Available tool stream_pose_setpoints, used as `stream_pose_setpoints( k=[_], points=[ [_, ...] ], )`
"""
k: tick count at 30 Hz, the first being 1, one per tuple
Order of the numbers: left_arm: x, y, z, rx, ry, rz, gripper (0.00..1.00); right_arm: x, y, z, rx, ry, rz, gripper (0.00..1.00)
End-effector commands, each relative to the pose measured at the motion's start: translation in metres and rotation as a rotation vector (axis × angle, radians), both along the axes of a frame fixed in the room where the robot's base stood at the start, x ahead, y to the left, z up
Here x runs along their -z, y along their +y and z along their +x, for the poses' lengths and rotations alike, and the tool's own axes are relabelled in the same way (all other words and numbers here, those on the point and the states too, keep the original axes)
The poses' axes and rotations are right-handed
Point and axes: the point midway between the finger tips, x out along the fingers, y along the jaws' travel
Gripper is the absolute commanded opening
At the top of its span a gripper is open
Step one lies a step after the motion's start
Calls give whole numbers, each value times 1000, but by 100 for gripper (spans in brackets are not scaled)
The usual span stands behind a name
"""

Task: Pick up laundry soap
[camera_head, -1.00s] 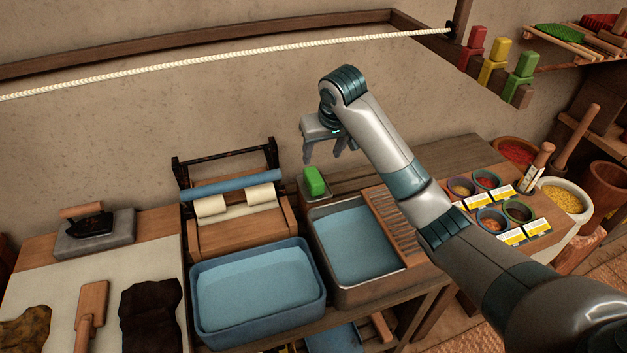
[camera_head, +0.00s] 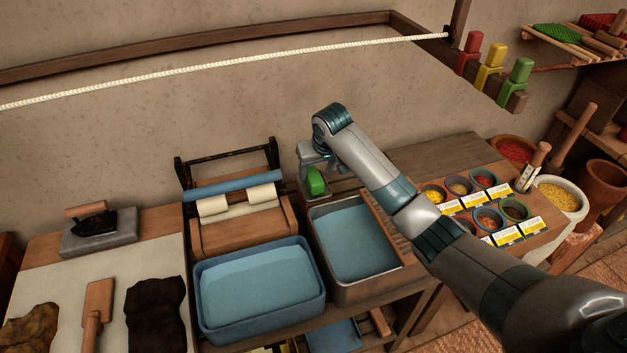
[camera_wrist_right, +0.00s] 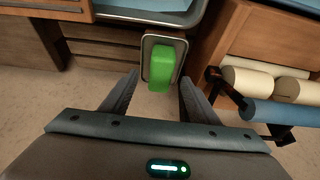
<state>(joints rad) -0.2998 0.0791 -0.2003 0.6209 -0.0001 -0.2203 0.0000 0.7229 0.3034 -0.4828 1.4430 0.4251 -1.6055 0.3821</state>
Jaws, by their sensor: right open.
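The laundry soap is a green bar (camera_head: 315,182) on a small grey dish behind the grey basin. In the right wrist view the soap (camera_wrist_right: 161,68) lies in its dish (camera_wrist_right: 147,48), just beyond and between the two fingers. My right gripper (camera_wrist_right: 152,92) is open, with one finger on each side of the soap's near end and no visible contact. In the head view the right gripper (camera_head: 313,178) is down at the soap, and its fingers are partly hidden there. My left gripper is not in any view.
A grey basin (camera_head: 322,262) of water with a wooden washboard (camera_head: 391,233) stands in front of the soap. A blue tub (camera_head: 203,318) is left of it, and a roller wringer (camera_head: 290,217) stands behind the tub.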

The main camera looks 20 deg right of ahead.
Motion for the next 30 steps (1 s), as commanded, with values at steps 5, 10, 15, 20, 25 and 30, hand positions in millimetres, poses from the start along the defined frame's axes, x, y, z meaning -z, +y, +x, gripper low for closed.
stream_pose_setpoints(
  k=[5,10,15,20,25,30],
  points=[
    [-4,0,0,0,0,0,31,2,1,3,0,0,0,55],
    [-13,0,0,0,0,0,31,13,1,11,0,2,-1,55],
    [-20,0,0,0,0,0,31,29,2,20,1,2,-1,55],
    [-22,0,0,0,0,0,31,42,2,25,0,2,-1,55],
    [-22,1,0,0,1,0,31,45,3,26,-1,-1,0,55],
    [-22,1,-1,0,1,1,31,45,2,26,0,-1,0,55]
  ],
)
